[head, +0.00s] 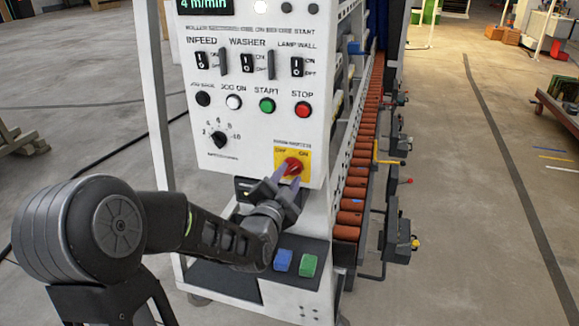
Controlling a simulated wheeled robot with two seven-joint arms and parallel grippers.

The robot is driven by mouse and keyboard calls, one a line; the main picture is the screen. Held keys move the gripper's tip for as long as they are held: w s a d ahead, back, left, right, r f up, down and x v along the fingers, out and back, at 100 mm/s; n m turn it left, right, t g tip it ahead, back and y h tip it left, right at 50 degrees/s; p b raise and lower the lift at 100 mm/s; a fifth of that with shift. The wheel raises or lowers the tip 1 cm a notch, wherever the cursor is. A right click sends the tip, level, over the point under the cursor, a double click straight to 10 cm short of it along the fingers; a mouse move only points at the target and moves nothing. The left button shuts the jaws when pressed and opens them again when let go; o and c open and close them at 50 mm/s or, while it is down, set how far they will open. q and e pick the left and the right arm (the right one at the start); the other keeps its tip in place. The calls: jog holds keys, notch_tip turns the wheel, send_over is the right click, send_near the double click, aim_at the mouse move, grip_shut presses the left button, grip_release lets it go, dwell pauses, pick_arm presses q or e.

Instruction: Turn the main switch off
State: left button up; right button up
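The main switch is a red rotary knob (292,166) on a yellow plate (305,158) at the lower right of the white control panel (240,165). The plate has OFF at its upper left and ON at its upper right. The knob looks tilted toward the ON side, but it is small and partly covered. My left gripper (289,175) reaches up from below to the knob's lower edge. Its two fingers are apart, one at the lower left and one at the lower right of the knob. I cannot tell whether they touch it. My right gripper is out of view.
The panel also has a green start button (267,105), a red stop button (303,109), a speed dial (219,140) and several rocker switches. An orange roller conveyor (357,172) runs back at right.

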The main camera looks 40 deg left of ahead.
pick_arm(q)
jog(key=shift+w+a, duration=0.2)
jog(key=shift+w, duration=0.45)
jog(key=shift+c, duration=0.4)
grip_shut()
